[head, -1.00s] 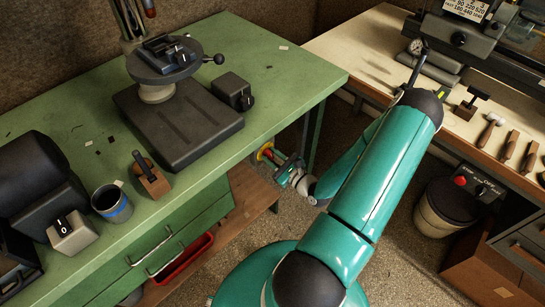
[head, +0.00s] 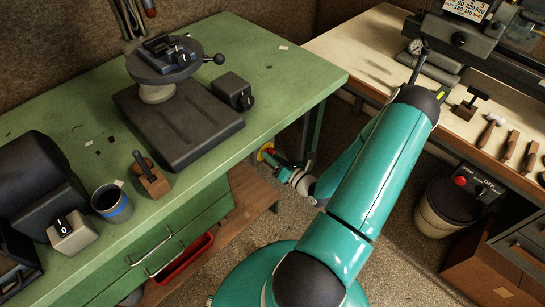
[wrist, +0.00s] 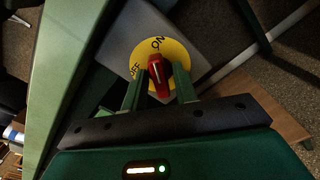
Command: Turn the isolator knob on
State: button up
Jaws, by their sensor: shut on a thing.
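The isolator knob (wrist: 159,76) is red with a white mark and sits on a yellow disc (wrist: 178,49) lettered OFF and ON, on a grey box (wrist: 122,35). My gripper (wrist: 160,83) has its two green fingers on either side of the knob and is shut on it. The knob's far end points up and slightly left in the wrist view, between the two words and nearer ON. In the head view, my gripper (head: 277,163) is beside the green bench's leg, and the yellow disc (head: 263,151) is partly hidden behind it.
The green bench (head: 285,90) overhangs the isolator, with a wooden lower shelf (head: 250,192) below. A pale bench (head: 345,45) stands at the right. A bin (head: 447,210) stands on the floor under it. Open floor lies between the benches.

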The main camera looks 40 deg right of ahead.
jog(key=shift+m, duration=0.9)
jog(key=o, duration=0.7)
jog(key=shift+c, duration=0.2)
jog(key=s, duration=1.4)
jog(key=shift+d, duration=0.2)
